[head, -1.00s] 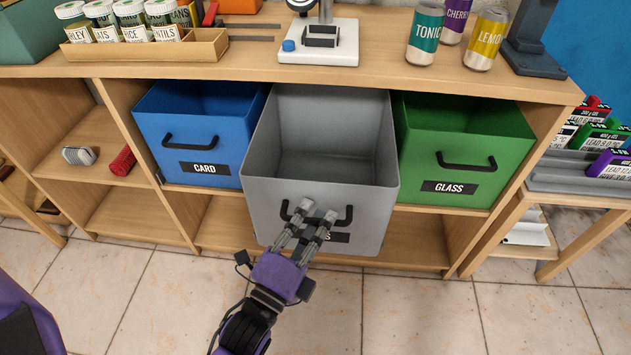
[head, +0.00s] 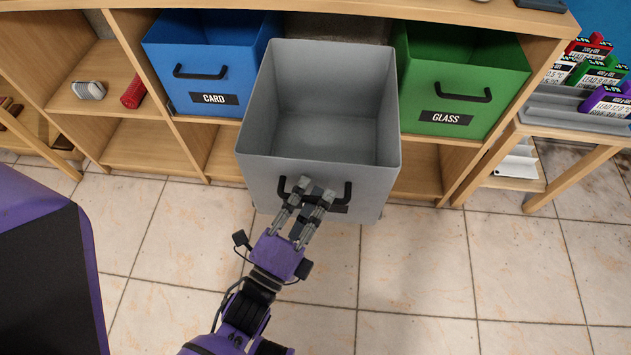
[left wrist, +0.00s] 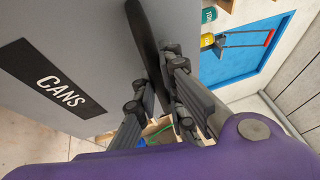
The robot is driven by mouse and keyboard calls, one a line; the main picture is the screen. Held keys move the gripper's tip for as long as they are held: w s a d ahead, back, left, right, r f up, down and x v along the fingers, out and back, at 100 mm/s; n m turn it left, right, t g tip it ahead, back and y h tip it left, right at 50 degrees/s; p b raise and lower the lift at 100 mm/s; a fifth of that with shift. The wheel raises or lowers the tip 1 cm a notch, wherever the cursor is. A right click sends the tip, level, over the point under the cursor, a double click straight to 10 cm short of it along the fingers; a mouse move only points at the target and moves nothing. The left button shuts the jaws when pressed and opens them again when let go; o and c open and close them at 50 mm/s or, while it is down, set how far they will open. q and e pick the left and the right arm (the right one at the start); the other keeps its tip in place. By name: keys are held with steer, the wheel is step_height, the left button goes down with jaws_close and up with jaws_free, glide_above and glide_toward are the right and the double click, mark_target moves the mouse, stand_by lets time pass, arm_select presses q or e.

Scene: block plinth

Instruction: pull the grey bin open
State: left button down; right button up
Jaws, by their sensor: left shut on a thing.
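The grey bin (head: 262,172) stands well out from the shelf unit between two other bins, and its inside looks empty. Its black handle (head: 347,193) is on the front face. My left gripper (head: 312,190) is shut on the handle; its fingers partly cover the handle and the label. In the left wrist view the fingers (left wrist: 160,90) close around the dark handle bar (left wrist: 146,38), beside the label CANS (left wrist: 52,80) on the grey front. My right gripper is not in view.
The blue CARD bin (head: 208,60) and the green GLASS bin (head: 462,78) sit in the shelf unit (head: 150,148) on either side. A side table (head: 560,128) with labelled boxes stands at the right. The tiled floor (head: 420,270) in front is clear.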

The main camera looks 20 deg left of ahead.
arm_select(q)
steer(key=c, duration=1.8)
jaws_free()
steer(key=shift+f, duration=0.1)
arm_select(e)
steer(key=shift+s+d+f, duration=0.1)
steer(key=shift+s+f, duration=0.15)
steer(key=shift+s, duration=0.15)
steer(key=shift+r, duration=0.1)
arm_select(q)
steer(key=v, duration=0.7)
steer(key=shift+s, duration=0.35)
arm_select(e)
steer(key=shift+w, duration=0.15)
